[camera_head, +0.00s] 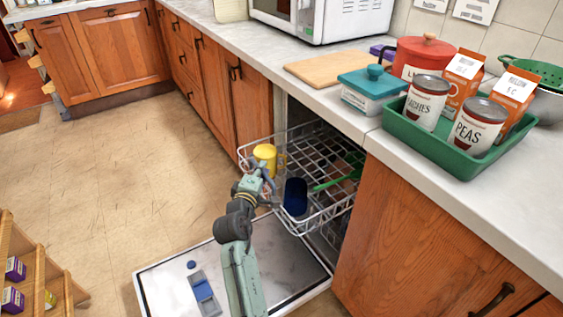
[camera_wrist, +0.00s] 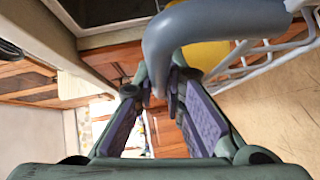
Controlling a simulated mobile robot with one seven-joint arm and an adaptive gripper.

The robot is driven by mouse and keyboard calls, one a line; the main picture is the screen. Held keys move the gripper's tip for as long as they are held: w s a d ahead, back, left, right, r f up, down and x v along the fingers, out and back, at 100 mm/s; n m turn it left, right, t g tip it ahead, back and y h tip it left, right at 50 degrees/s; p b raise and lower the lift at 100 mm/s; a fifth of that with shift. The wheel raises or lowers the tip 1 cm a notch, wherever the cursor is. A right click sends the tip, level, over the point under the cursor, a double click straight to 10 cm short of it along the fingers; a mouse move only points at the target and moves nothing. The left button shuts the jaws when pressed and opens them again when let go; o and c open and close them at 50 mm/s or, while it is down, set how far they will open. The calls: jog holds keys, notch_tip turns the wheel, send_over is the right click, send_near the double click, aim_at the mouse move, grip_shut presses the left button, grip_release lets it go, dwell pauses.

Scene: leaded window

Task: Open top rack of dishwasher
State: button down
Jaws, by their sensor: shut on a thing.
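The dishwasher's top rack (camera_head: 318,218), a white wire basket, is pulled out of the cabinet over the lowered door (camera_head: 165,282). It holds a yellow mug (camera_head: 264,154), a dark blue cup (camera_head: 295,197) and a green utensil (camera_head: 333,183). In the wrist view, a thick grey bar (camera_wrist: 168,38) crosses close in front of my gripper's purple-padded fingers (camera_wrist: 158,88), with white rack wires (camera_wrist: 275,48) to the right.
The door lies low and flat, with a dispenser (camera_head: 205,293) on its inner face. A green tray (camera_head: 430,150) with cans and cartons stands on the counter (camera_head: 535,205). A wooden shelf (camera_head: 38,270) stands at lower left. The floor left of the rack is clear.

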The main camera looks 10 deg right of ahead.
jog(key=s+a, duration=0.3)
jog(key=a, duration=0.6)
jog(key=shift+s+a, duration=0.25)
jog(key=c, duration=1.7)
grip_release()
jog(key=shift+o, duration=0.2)
jog(key=v, duration=1.2)
jog(key=shift+a, duration=0.1)
